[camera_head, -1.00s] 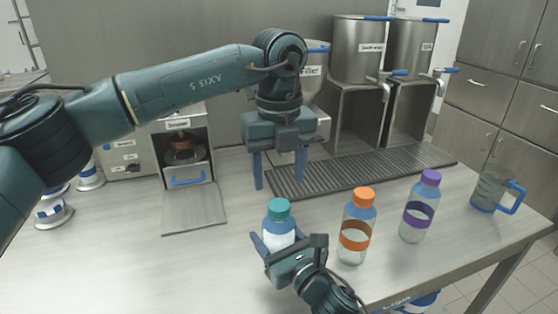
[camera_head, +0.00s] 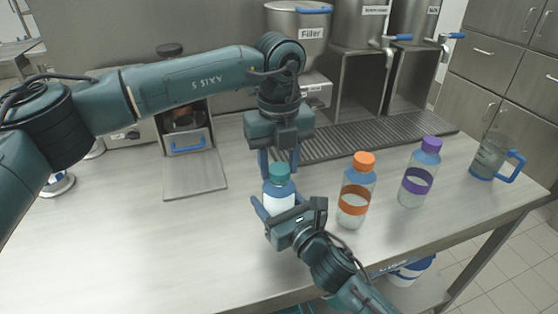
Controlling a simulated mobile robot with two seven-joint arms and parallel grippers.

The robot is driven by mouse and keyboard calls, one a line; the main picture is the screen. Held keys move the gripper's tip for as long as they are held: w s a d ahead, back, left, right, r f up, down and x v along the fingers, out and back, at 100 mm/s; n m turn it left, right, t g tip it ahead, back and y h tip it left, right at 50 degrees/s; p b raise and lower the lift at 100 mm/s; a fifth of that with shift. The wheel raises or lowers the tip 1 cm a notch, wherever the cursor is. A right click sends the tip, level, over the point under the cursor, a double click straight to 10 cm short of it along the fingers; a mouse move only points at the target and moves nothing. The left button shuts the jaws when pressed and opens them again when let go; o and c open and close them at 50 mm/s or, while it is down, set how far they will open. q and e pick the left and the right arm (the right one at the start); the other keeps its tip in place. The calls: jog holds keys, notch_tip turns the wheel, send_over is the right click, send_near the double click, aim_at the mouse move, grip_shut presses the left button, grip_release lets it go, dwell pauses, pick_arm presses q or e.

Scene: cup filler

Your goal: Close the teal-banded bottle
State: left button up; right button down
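The teal-capped bottle (camera_head: 279,194) stands upright on the table with its teal cap (camera_head: 279,170) on top. White contents show in its upper part; its lower part and any band are hidden behind my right gripper. My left gripper (camera_head: 279,163) points down from above, with its blue fingers on either side of the cap; I cannot tell whether they touch it. My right gripper (camera_head: 277,206) is low at the bottle's front, its blue fingers around the body. Whether they press on the bottle is hard to see.
An orange-banded bottle (camera_head: 355,195) stands close to the right of my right gripper, with a purple-banded bottle (camera_head: 418,178) and a jug (camera_head: 490,158) further right. A filler (camera_head: 299,38) and a drip grate (camera_head: 372,139) are behind.

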pick_arm(q)
jog(key=c, duration=0.6)
jog(key=m, duration=0.6)
jog(key=shift+c, duration=0.2)
jog(key=m, duration=0.6)
jog(key=shift+m, duration=0.3)
jog(key=m, duration=0.6)
jog(key=shift+m, duration=0.3)
jog(key=m, duration=0.6)
jog(key=o, duration=1.2)
jog(key=shift+c, duration=0.2)
notch_tip(320, 180, up, 12)
